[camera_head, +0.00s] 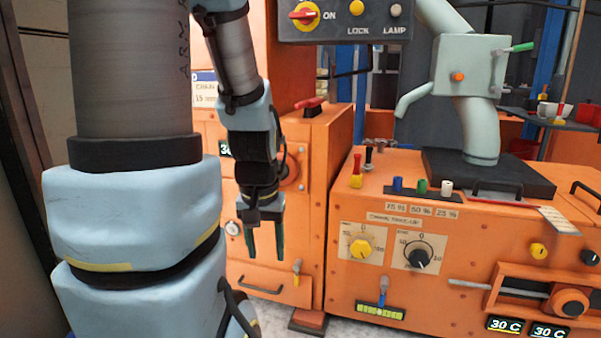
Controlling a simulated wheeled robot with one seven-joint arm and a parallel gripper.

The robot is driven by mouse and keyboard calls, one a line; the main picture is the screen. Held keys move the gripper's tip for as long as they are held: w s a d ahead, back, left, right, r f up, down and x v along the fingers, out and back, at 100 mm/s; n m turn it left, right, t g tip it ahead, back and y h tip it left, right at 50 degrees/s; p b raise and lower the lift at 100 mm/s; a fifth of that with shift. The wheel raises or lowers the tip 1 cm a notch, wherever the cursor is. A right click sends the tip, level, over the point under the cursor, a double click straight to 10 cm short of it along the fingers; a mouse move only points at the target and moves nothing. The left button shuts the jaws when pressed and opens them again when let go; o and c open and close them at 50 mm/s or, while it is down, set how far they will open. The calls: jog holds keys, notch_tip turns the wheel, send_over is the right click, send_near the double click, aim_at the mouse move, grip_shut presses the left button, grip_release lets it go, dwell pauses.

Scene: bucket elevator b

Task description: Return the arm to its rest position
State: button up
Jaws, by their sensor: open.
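My gripper (264,252) hangs pointing down in the middle left of the head view. Its two dark green fingers are apart with nothing between them. It is in front of the orange cabinet (315,190), and I cannot tell how far from its face. My arm is bent, with its thick light-blue and grey links filling the left side and the thinner forearm coming down to the gripper. The arm hides part of the cabinet behind it.
An orange console (420,270) with knobs and small levers stands to the right. A pale green pipe unit (475,80) rises from its black base plate. A dark switch panel (345,20) is above the gripper. Little floor (345,328) shows at the bottom.

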notch_tip(320, 180, up, 37)
jog(key=p, duration=3.5)
jog(key=shift+f, duration=0.2)
